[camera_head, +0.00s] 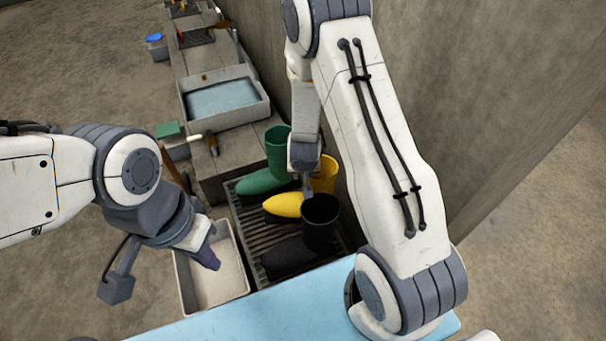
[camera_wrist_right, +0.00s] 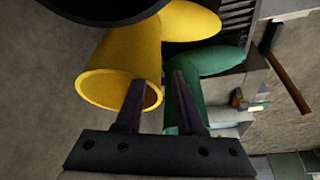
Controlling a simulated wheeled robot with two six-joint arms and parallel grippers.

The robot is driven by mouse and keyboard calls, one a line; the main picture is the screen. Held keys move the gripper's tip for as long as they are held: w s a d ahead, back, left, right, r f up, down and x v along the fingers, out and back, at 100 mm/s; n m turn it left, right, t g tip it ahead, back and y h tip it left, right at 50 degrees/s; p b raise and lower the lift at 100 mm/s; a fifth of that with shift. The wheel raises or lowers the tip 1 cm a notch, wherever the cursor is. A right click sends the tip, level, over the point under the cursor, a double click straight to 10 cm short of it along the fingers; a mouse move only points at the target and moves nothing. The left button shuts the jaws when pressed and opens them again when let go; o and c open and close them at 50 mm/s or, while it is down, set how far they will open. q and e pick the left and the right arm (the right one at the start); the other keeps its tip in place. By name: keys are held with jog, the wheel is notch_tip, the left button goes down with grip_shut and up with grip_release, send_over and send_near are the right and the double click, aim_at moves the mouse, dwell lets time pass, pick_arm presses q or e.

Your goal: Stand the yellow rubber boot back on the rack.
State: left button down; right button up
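The yellow rubber boot (camera_head: 284,205) stands upright on the dark slatted rack (camera_head: 249,238), between a green boot and a black boot, its toe to the left. My right gripper (camera_head: 307,188) is above the boot's shaft, partly hidden by my arm. In the right wrist view, the right gripper's fingers (camera_wrist_right: 158,82) are apart at the yellow boot's shaft (camera_wrist_right: 134,55). One finger overlaps the boot's opening and the other is outside, beside the green boot. Contact cannot be told. My left gripper (camera_head: 208,256) hangs above a pale tray; its finger gap is unclear.
The green boot (camera_head: 262,180) and black boot (camera_head: 319,221) stand close on either side. The pale tray (camera_head: 240,285) lies left of the rack. A concrete wall (camera_head: 480,90) rises to the right. A light-blue surface (camera_head: 290,318) lies in front.

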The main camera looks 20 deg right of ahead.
jog(key=s+a+r+n+g+y+p, duration=0.1)
jog(key=s+a+r+n+y, duration=0.15)
jog(key=s+a+r, duration=0.5)
jog(key=s+a+r+n+g+y+p, duration=0.1)
jog(key=s+a+r+n, duration=0.3)
jog(key=a+r, duration=0.6)
jog(key=s+r+n+g, duration=0.1)
jog(key=s+r+n, duration=0.1)
jog(key=s+r, duration=0.2)
jog(key=s+d+r+n+g, duration=0.1)
jog(key=s+r+n, duration=0.2)
jog(key=s, duration=0.8)
jog(key=shift+r+h, duration=0.45)
jog(key=shift+r, duration=0.35)
jog(key=shift+w+d, duration=0.1)
notch_tip(320, 180, up, 32)
jog(key=p, duration=3.2)
